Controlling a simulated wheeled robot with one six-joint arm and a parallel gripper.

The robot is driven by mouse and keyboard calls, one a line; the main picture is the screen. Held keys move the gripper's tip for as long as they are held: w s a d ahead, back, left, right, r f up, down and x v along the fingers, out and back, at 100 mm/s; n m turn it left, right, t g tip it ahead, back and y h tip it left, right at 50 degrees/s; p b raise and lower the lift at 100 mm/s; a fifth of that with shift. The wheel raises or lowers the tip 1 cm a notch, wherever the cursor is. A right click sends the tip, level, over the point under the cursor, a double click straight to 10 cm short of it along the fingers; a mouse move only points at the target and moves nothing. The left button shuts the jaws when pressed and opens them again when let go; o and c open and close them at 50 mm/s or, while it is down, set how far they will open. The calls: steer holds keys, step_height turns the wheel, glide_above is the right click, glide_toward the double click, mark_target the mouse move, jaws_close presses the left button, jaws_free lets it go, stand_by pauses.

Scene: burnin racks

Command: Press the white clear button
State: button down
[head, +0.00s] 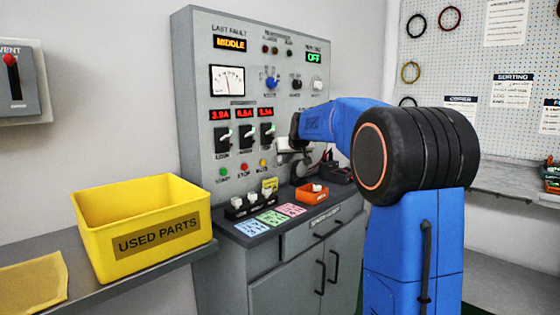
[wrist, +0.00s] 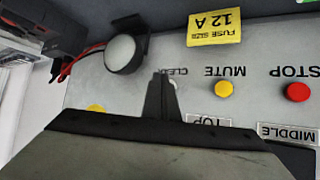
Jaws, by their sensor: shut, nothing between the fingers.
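My gripper shows in the wrist view as a dark, narrow shut tip (wrist: 160,82), with nothing held. It points at the grey panel, beside the printed word CLEAR, which it partly covers. A sliver of the white clear button (wrist: 175,84) appears at the tip's right edge; the rest is hidden behind the fingers. I cannot tell whether the tip touches it. In the head view my gripper (head: 291,148) is in front of the panel, and the clear button is hidden there.
The yellow mute button (wrist: 223,89) and red stop button (wrist: 297,92) lie to the right in the wrist view. A large white disc in a black housing (wrist: 124,52) is close by at upper left. An orange bin (head: 311,194) stands on the cabinet below.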

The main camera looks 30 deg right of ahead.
stand_by(0.3)
steer(key=shift+s+d, duration=0.3)
steer(key=shift+s, duration=0.5)
steer(key=shift+s+d, duration=0.25)
steer(key=shift+s, duration=0.55)
steer(key=shift+s+d, duration=0.3)
steer(key=shift+s, duration=0.5)
steer(key=s+a+f+n+g+y, duration=0.1)
steer(key=s+a+f, duration=0.3)
steer(key=s+a, duration=0.6)
steer(key=s+a+f+g+y, duration=0.1)
steer(key=s+a+f+g, duration=0.15)
steer(key=s+a, duration=0.7)
steer(key=s+a+f, duration=0.1)
steer(key=s+f, duration=0.4)
steer(key=s, duration=0.5)
steer(key=s+f+g, duration=0.1)
steer(key=s+f, duration=0.5)
steer(key=s, duration=0.4)
steer(key=s+a+f+n+g, duration=0.1)
steer(key=s+f, duration=0.5)
steer(key=s, duration=0.4)
steer(key=shift+s+a, duration=0.35)
